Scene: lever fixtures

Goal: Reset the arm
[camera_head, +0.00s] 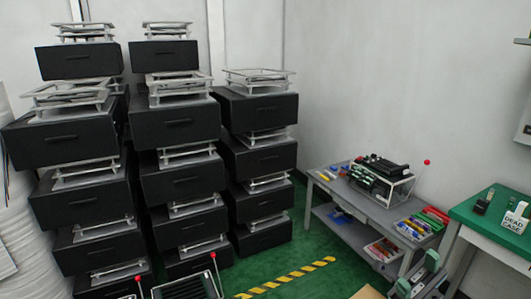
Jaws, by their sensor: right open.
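A lever fixture (383,178) with a black top and a pale frame stands on the grey table. Its thin lever rises at the right side and ends in a red ball (427,162). Another black slatted fixture (187,289) is cut off by the bottom edge, with red balls (212,255) on thin rods at both sides. My right gripper (419,273) is at the bottom right, open and empty, in front of the grey table's right end. It appears apart from the fixtures. My left gripper is not in view.
The grey table (345,194) holds coloured small items and has a lower shelf. Tall stacks of black boxes (180,183) fill the left. Green floor with a yellow-black stripe (285,278) lies between.

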